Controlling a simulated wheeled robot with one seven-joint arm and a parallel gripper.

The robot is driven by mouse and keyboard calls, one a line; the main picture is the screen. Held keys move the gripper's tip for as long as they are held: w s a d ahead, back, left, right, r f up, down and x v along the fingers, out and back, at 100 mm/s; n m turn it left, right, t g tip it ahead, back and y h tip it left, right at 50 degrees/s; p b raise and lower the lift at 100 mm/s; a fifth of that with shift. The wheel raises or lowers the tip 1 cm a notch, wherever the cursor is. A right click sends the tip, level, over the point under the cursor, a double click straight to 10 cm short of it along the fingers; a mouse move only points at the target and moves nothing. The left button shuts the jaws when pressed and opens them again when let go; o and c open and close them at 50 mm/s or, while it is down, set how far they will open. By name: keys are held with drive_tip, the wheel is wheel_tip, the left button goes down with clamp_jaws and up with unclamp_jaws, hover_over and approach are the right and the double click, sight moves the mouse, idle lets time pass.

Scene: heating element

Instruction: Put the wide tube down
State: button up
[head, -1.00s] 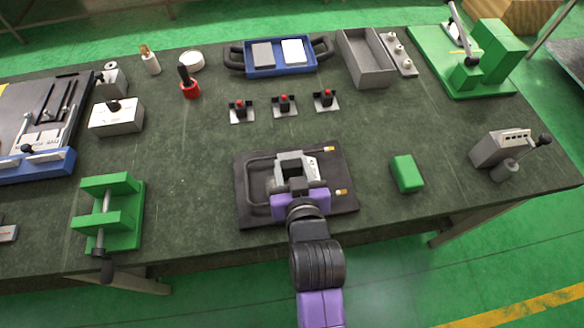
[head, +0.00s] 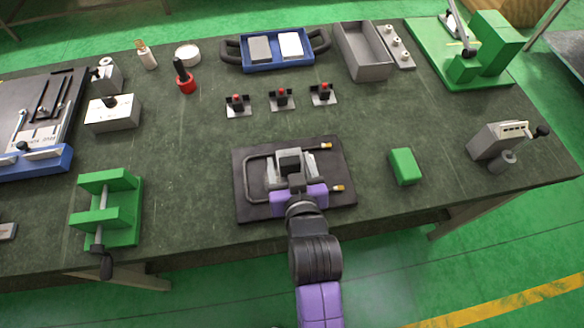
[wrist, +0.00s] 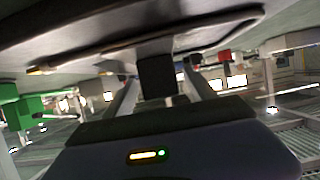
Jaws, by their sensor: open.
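The wide tube (head: 247,178) is a dark, U-shaped tube with two copper-coloured ends. It appears to lie on a black mat (head: 328,210) near the front of the table, its bend to the left and ends to the right. My gripper (head: 292,168) is over the mat, between the tube's two long sides, with its fingers spread. In the wrist view the tube (wrist: 225,33) curves across the top, and the open fingers (wrist: 165,85) show below it. The exact gap between fingers and tube is hard to tell, and my gripper hides part of the mat.
A green block (head: 405,166) stands right of the mat. A green clamp (head: 110,210) stands to the left. Several small red-topped fixtures (head: 282,98) stand behind the mat, with a blue tray (head: 277,64) beyond. The table between mat and clamp is clear.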

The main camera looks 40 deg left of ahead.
drive_tip(key=b+v, duration=0.1)
drive_tip(key=v, duration=1.1)
drive_tip(key=shift+r, duration=0.15)
drive_tip(key=s+d+f+m+t+h, duration=0.1)
drive_tip(key=s+d+m+h, duration=0.3)
drive_tip(key=d, duration=0.9)
drive_tip(key=s+d+f+m+t+h, duration=0.1)
drive_tip(key=s+d+m+t+h, duration=0.3)
drive_tip(key=d, duration=1)
drive_tip(key=shift+s+d+m, duration=0.25)
drive_tip(key=shift+s+m, duration=0.15)
drive_tip(key=shift+s, duration=0.3)
drive_tip(key=s+d+r, duration=0.1)
drive_tip(key=s+d, duration=0.1)
drive_tip(key=s+d+r+h, duration=0.1)
drive_tip(key=s+d, duration=0.1)
drive_tip(key=s+d+r+m+t+h, duration=0.1)
drive_tip(key=s+d, duration=0.1)
drive_tip(key=shift+d+r, duration=0.25)
drive_tip(key=shift+r, duration=0.15)
drive_tip(key=shift+c, duration=0.3)
drive_tip(key=shift+s+d+r, duration=0.25)
drive_tip(key=shift+s, duration=0.05)
drive_tip(key=c, duration=0.3)
